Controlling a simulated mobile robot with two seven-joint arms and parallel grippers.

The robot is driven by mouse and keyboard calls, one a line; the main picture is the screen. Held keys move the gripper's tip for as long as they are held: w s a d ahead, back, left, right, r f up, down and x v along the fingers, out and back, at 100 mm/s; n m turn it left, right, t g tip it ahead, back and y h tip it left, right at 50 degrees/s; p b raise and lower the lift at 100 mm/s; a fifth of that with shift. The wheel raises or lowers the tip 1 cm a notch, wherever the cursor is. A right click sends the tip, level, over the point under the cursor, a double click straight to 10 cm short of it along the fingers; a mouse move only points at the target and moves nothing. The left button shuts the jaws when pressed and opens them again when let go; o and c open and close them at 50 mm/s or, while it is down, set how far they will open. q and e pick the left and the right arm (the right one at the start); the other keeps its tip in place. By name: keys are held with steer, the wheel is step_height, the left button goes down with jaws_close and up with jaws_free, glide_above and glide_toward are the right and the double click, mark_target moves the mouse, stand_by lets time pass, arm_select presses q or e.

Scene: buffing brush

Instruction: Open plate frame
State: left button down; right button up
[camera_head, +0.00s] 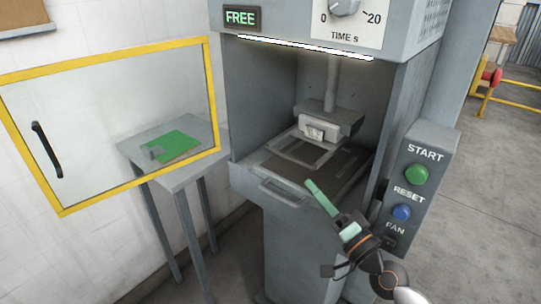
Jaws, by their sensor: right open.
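The plate frame (277,153) is a flat grey rectangular frame inside the machine's open chamber, below a pressing head (328,118) on a vertical rod. It looks nearly flat, slightly raised over a dark plate (346,163); I cannot tell whether they touch. A small light block (313,128) shows at the frame's back edge, under the head. My right gripper (318,193), with green fingers, is open and empty in front of the chamber, right of the front handle (283,194) and apart from the frame. My left gripper is not in view.
The yellow-framed clear door (62,211) stands swung open at left. Behind it is a small grey table (186,178) with a green mat (178,147). A control box (412,205) with green START and blue RESET buttons is at right. The display (240,18) reads FREE.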

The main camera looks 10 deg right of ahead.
mark_target(287, 157)
steer(key=p+x, duration=0.1)
steer(key=x, duration=1.1)
steer(key=shift+r+p, duration=0.1)
steer(key=shift+p, duration=0.25)
jaws_close()
stand_by(0.9)
